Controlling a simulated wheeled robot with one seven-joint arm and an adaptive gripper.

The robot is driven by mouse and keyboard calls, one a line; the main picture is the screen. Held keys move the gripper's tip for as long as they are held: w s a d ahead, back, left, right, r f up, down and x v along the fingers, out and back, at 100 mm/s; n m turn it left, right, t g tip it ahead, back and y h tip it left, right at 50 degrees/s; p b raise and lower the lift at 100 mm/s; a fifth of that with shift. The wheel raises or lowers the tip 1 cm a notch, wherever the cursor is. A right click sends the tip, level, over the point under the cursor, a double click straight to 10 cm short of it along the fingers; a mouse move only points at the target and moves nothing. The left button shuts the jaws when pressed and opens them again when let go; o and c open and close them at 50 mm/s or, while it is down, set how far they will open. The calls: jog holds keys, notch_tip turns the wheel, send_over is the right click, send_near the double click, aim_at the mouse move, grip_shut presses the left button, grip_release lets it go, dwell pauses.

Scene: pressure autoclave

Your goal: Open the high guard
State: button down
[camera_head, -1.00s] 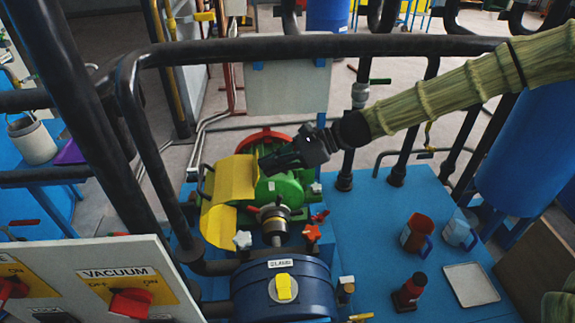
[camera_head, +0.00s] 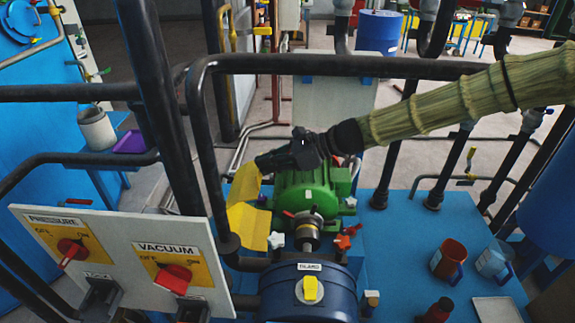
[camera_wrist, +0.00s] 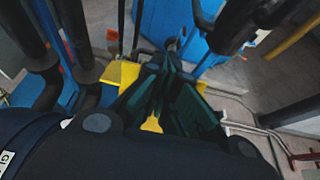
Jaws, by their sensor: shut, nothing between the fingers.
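The high guard (camera_head: 245,182) is the upper yellow sheet cover at the left of the green motor (camera_head: 300,190) in the head view. It stands tilted away to the left, and the motor's body is largely uncovered. The lower yellow guard (camera_head: 248,226) is just below it. My gripper (camera_head: 263,163) is shut and empty, its tip at the top edge of the high guard; whether it touches is unclear. In the wrist view my dark fingers (camera_wrist: 162,66) partly hide yellow sheet (camera_wrist: 124,74), which also shows between and beside them.
A black pipe rail (camera_head: 340,64) crosses above and behind my gripper, with an upright at the left. A panel with red knobs (camera_head: 125,258) is front left. A blue drum (camera_head: 310,296) is in front. Cups (camera_head: 449,259) stand at right on the blue deck.

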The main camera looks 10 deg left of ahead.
jog(key=shift+s+a, duration=0.1)
jog(key=shift+a, duration=0.4)
jog(key=shift+d+r, duration=0.1)
jog(key=shift+d, duration=0.05)
